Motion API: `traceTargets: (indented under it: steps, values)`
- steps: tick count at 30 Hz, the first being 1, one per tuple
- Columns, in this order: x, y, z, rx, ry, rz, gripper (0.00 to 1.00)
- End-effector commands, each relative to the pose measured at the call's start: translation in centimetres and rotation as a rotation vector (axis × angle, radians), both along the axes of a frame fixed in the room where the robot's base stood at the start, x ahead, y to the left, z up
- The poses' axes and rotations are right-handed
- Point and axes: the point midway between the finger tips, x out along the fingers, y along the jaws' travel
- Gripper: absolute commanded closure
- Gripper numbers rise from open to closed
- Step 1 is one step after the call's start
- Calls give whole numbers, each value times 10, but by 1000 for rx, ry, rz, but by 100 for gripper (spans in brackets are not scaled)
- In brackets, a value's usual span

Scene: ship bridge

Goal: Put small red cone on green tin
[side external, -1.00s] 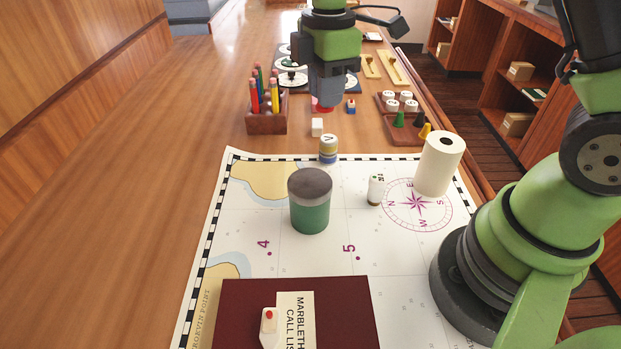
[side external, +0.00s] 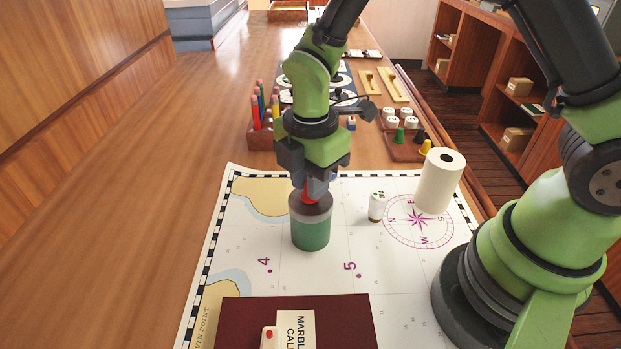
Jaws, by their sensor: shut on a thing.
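The green tin (side external: 311,232) stands upright on the chart, with a dark brown-grey lid and a grey band at its top. My gripper (side external: 314,192) is directly above the tin, pointing down. It is shut on the small red cone (side external: 309,198), whose red lower part shows between the fingers. The cone is at the lid of the tin; I cannot tell whether it touches the lid. The fingers hide the upper part of the cone.
A white paper roll (side external: 438,180) and a small white bottle (side external: 376,207) stand on the chart (side external: 240,240) to the right. A dark red book (side external: 235,315) lies in front. A pencil holder (side external: 260,137) and a tray of pieces (side external: 400,150) are behind.

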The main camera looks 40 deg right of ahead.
Motion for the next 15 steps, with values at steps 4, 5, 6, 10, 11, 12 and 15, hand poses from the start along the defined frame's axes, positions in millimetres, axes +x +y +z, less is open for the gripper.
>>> traceTargets:
  steps: [4,5,6,10,11,12,15]
  values:
    - [0,0,-3,1,-1,-1,100]
    - [0,0,-3,1,-1,-1,100]
    - [0,0,-3,1,-1,-1,100]
    - [0,0,-4,0,0,-1,100]
    - [0,0,-5,0,0,-1,100]
    - [0,0,-6,0,0,0,76]
    - [0,0,-5,0,-1,-1,53]
